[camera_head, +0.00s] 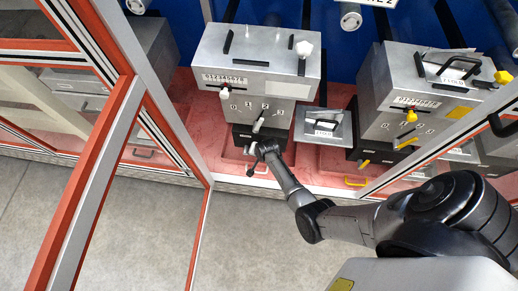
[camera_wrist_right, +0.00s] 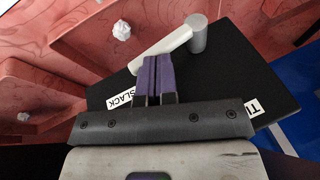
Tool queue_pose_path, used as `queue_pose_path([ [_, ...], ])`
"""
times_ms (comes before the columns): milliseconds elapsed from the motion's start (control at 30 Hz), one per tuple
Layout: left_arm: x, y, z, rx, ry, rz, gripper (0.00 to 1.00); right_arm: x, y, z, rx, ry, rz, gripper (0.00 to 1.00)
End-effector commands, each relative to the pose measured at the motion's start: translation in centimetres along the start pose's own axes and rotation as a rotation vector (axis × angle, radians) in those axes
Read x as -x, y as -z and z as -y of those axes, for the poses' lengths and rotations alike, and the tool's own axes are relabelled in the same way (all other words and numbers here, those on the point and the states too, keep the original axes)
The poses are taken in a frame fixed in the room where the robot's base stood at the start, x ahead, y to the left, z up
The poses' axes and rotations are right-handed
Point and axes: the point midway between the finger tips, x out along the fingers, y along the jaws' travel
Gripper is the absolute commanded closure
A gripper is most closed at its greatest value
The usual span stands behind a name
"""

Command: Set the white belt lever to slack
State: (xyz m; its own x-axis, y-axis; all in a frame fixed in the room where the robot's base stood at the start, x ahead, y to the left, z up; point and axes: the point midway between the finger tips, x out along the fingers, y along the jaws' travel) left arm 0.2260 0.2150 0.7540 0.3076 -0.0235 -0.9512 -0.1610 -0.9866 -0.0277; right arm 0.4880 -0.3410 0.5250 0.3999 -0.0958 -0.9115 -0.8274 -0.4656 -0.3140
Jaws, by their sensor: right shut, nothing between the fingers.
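The white belt lever (camera_wrist_right: 165,48) shows in the right wrist view on a black plate. It runs from a grey round pivot (camera_wrist_right: 197,34) toward the lower left, its free end nearer the SLACK label (camera_wrist_right: 123,98) than the partly hidden, partly cut-off label starting "TI" (camera_wrist_right: 255,106). My right gripper (camera_wrist_right: 157,62) is shut and empty, its purple fingertips right beside the lever's long edge; I cannot tell whether they touch. In the head view my right gripper (camera_head: 256,160) is at the front of the left machine, hiding most of the lever there. My left gripper is not in view.
The left grey machine (camera_head: 258,55) has a numbered dial panel and a white knob. A similar machine (camera_head: 425,75) with yellow knobs stands right. An orange-framed glass panel (camera_head: 95,160) fills the left. Crumpled white pieces (camera_wrist_right: 122,30) lie on the pink tray. Grey floor in front is clear.

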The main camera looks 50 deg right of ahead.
Motion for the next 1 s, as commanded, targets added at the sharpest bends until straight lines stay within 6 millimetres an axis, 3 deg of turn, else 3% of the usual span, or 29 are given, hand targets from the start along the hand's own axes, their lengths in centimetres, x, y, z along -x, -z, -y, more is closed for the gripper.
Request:
queue_pose_path([
  [567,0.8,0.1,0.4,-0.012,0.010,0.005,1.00,0.8,0.2,0.4,0.001,0.000,0.000,1.00],
  [867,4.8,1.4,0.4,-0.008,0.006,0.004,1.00,4.2,1.1,2.3,0.001,0.000,0.001,1.00],
  [1000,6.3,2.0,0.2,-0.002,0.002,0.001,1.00,7.1,1.0,1.8,0.000,0.000,-0.001,1.00],
])
